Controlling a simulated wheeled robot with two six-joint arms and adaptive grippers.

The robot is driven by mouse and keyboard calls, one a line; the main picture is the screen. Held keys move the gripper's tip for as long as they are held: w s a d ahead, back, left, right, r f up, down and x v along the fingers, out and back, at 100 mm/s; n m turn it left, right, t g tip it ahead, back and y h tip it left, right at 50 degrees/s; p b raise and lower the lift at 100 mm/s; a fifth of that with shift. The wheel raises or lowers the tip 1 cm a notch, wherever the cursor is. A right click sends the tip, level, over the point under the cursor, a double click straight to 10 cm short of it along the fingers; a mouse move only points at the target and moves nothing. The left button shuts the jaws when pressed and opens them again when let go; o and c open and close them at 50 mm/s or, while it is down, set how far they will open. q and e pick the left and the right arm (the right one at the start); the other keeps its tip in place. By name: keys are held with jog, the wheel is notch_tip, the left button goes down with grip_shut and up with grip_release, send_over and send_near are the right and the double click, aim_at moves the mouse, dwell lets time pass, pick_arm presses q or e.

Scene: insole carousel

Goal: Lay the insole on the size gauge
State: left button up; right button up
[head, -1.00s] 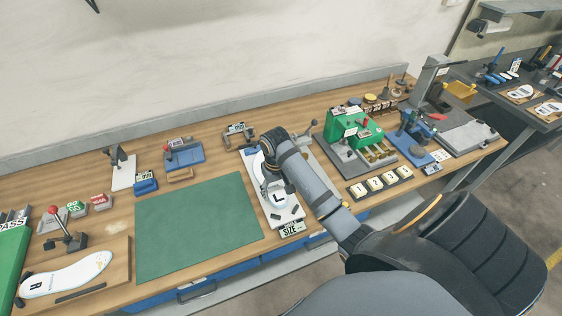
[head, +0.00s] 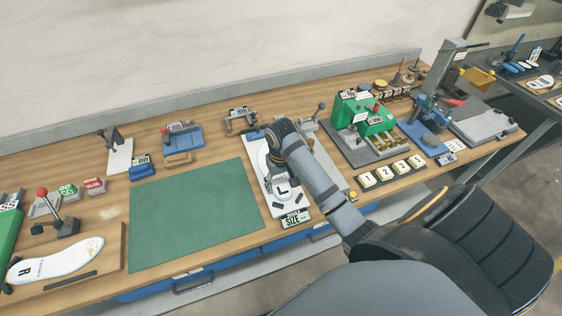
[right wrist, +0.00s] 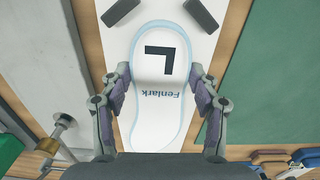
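The white insole (right wrist: 160,95), marked L and Fenlark with a pale blue rim, is at the white size gauge (right wrist: 113,40), between its two dark angled stops near the heel. In the head view the insole (head: 283,190) shows its L end beyond my right gripper (head: 274,172), above the SIZE label (head: 295,217). In the right wrist view the fingers of my right gripper (right wrist: 160,75) are against both side edges of the insole, and it looks shut on it. Whether the insole lies fully flat is hard to tell. My left gripper is not in view.
A green mat (head: 190,215) lies clear left of the gauge. A second insole (head: 55,260), marked R, lies on a wooden board at far left. A green fixture (head: 365,115) and numbered tiles (head: 390,171) stand to the right. The bench's front edge is close.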

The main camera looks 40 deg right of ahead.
jog(key=o, duration=0.4)
jog(key=shift+w, duration=0.1)
jog(key=shift+o, duration=0.2)
jog(key=shift+r, duration=0.15)
notch_tip(320, 180, up, 4)
jog(key=shift+r+p, duration=0.2)
jog(key=shift+p, duration=0.75)
notch_tip(320, 180, up, 8)
jog(key=p, duration=0.7)
jog(key=shift+f+p, duration=0.15)
jog(key=shift+p, duration=0.25)
jog(key=shift+f, duration=0.1)
